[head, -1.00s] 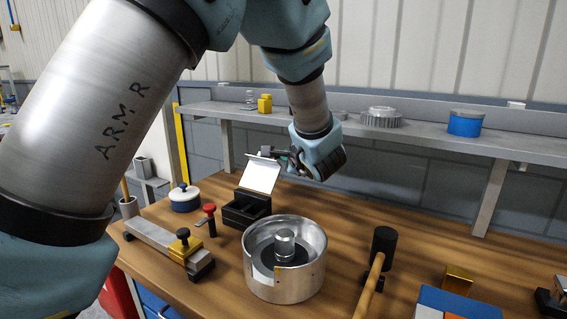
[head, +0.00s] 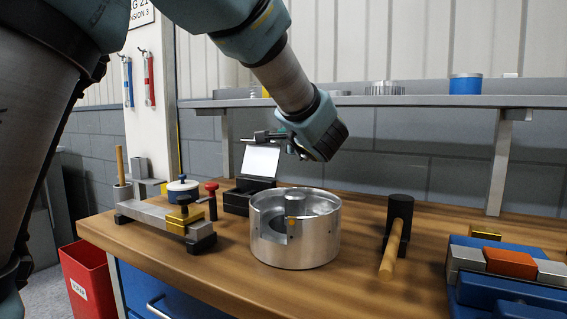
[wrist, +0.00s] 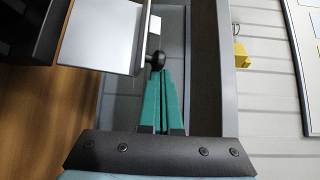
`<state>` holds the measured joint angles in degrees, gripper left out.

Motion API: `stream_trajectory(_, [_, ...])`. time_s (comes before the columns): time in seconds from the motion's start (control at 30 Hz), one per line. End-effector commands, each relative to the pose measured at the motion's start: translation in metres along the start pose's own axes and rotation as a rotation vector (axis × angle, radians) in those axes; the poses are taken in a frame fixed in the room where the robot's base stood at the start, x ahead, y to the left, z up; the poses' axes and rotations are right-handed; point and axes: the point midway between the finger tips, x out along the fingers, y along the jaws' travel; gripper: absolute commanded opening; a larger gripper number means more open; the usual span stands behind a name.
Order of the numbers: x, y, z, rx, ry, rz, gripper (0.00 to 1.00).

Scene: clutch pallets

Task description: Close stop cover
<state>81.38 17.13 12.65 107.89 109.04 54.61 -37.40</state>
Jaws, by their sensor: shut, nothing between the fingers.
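The stop cover is a pale flat lid (head: 260,160), standing open and nearly upright at the back of a small black box (head: 236,202) on the bench. In the wrist view the lid (wrist: 103,38) fills the upper left, with a small dark knob (wrist: 156,59) by its right edge. My gripper (head: 280,138) is at the lid's upper right edge in the head view. In the wrist view its teal fingers (wrist: 160,76) are together and empty, with their tips just at the knob. I cannot tell whether they touch it.
A round metal housing (head: 296,249) stands in front of the box. A clamp fixture (head: 160,222) with a red-knobbed piece (head: 211,188) is at the left. A mallet (head: 396,233) and a tray of blocks (head: 500,295) are at the right. A grey shelf (head: 430,101) runs behind.

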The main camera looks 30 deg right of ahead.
Motion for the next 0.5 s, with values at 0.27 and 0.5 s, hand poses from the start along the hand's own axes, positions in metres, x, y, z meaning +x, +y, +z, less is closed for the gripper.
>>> stream_trajectory(0.27, [-0.008,0.01,0.009,-0.088,-0.001,-0.089,0.0])
stream_trajectory(0.5, [-0.017,0.009,0.017,-0.162,-0.002,-0.164,0.0])
